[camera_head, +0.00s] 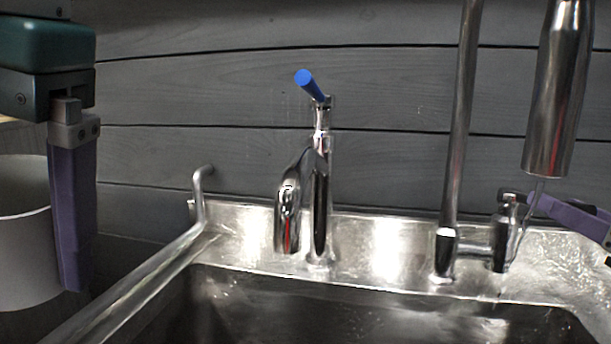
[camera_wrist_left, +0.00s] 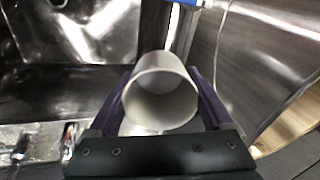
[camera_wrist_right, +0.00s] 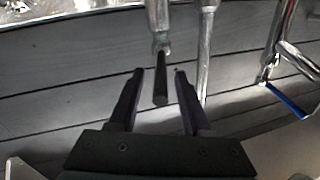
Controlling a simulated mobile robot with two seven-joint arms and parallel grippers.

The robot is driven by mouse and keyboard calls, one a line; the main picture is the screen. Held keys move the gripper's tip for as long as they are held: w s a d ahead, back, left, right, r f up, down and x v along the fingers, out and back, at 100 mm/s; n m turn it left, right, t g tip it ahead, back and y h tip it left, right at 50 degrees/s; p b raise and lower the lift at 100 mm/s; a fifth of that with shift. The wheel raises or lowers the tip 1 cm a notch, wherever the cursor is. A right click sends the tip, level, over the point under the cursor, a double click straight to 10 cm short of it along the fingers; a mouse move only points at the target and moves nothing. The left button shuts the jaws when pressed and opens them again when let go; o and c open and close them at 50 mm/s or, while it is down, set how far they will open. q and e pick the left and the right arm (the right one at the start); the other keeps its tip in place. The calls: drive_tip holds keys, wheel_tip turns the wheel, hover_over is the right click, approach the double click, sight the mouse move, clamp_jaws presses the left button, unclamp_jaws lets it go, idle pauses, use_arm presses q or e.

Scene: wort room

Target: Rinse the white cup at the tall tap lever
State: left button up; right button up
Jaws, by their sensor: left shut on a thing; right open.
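The white cup (camera_head: 24,262) is at the left edge of the head view, cut off by the frame. My left gripper (camera_head: 72,215) is shut on it. In the left wrist view the cup (camera_wrist_left: 160,100) sits between the purple fingers and its open end shows. The tall tap (camera_head: 457,130) stands at the right of the sink's back ledge. Its thin lever (camera_head: 533,205) rises from the valve at its base. My right gripper (camera_head: 570,214) is open at this lever. In the right wrist view the dark lever (camera_wrist_right: 161,85) lies between the parted fingers (camera_wrist_right: 159,72).
The steel sink basin (camera_head: 240,310) lies below both taps. A shorter tap with a blue lever (camera_head: 308,84) stands mid-ledge. A steel spray head (camera_head: 558,100) hangs at upper right. A bent steel rail (camera_head: 150,270) runs along the left. A grey plank wall (camera_head: 200,70) closes the back.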

drive_tip(key=shift+w, duration=1.85)
clamp_jaws()
